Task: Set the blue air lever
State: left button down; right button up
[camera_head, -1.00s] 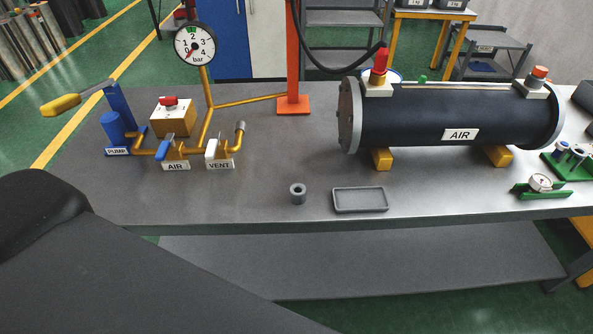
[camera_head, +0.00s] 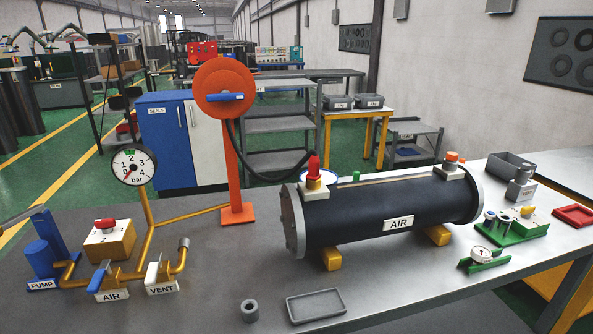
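The blue air lever (camera_head: 98,278) is on a brass pipe valve at the lower left of the head view, just behind the white AIR label (camera_head: 112,296). It slants down toward the table's front. The white vent lever (camera_head: 152,274) stands to its right, above the VENT label (camera_head: 162,289). A round gauge (camera_head: 132,165) on a brass pipe rises behind them, its red needle near 0 bar. Neither of my grippers is in view.
A blue pump (camera_head: 41,260) and a brass block with a red knob (camera_head: 108,240) flank the valve. A black AIR cylinder (camera_head: 385,212), orange reel stand (camera_head: 232,170), grey ring (camera_head: 249,310) and grey tray (camera_head: 316,304) share the table. Bare tabletop lies between valves and cylinder.

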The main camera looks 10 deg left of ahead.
aim_at(105, 268)
jog(key=u, duration=1.3)
